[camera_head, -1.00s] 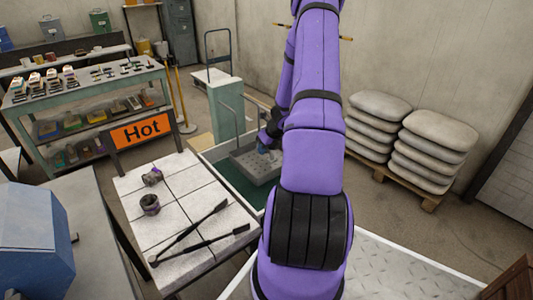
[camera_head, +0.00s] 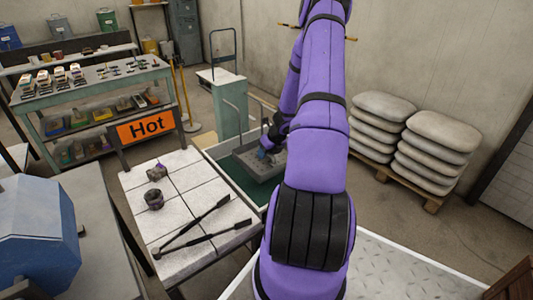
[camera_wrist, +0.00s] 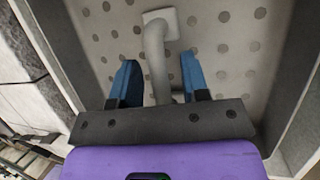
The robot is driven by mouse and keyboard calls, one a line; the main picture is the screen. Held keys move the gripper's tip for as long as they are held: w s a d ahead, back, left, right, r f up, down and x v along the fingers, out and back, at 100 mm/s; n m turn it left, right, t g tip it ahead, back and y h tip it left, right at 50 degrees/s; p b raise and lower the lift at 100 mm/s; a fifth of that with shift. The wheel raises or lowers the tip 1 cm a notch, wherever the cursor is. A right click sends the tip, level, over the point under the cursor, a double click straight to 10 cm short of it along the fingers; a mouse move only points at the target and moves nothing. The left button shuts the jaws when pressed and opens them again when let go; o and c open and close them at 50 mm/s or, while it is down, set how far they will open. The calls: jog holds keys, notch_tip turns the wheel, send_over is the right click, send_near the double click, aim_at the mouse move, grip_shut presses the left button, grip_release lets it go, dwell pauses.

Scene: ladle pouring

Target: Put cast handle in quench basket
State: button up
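The cast handle (camera_wrist: 156,50) is a grey curved bar with a square end plate, seen in the wrist view over the perforated floor of the quench basket (camera_wrist: 232,45). Its end plate appears to be on that floor, and its near end is partly hidden by my gripper. My gripper (camera_wrist: 159,72) has its two blue fingers apart, one on each side of the bar, with visible gaps on both sides. In the head view my gripper (camera_head: 262,153) is low in the grey basket (camera_head: 264,177), and the handle cannot be made out.
The basket sits in a green-floored tank (camera_head: 228,170). A white-topped table (camera_head: 190,185) with tongs (camera_head: 205,225) and two dark castings (camera_head: 154,199) is at left. A "Hot" sign (camera_head: 146,127) stands beyond it. Stacked sacks (camera_head: 440,145) are at right.

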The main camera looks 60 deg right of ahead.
jog(key=a+v, duration=0.1)
jog(key=v, duration=1.1)
jog(key=w+a+r+n+y, duration=0.1)
jog(key=w+a+r+n, duration=0.2)
jog(key=a+r+n, duration=0.75)
jog(key=w+a+r+n, duration=0.3)
jog(key=a+r+n, duration=0.5)
jog(key=a+r, duration=0.45)
jog(key=s+a+r+n, duration=0.4)
jog(key=a+n, duration=0.1)
jog(key=a, duration=0.2)
jog(key=s+a+r+n, duration=0.3)
jog(key=a+r+n, duration=0.1)
jog(key=a+n, duration=0.25)
jog(key=s+a+r+n+h, duration=0.1)
jog(key=s+a+r+n, duration=0.1)
jog(key=s+a+n, duration=0.4)
jog(key=s+n, duration=0.4)
jog(key=s, duration=0.1)
jog(key=shift+s+r+h, duration=0.3)
jog(key=shift+s+r, duration=0.05)
jog(key=shift+r, duration=0.05)
jog(key=shift+d, duration=0.1)
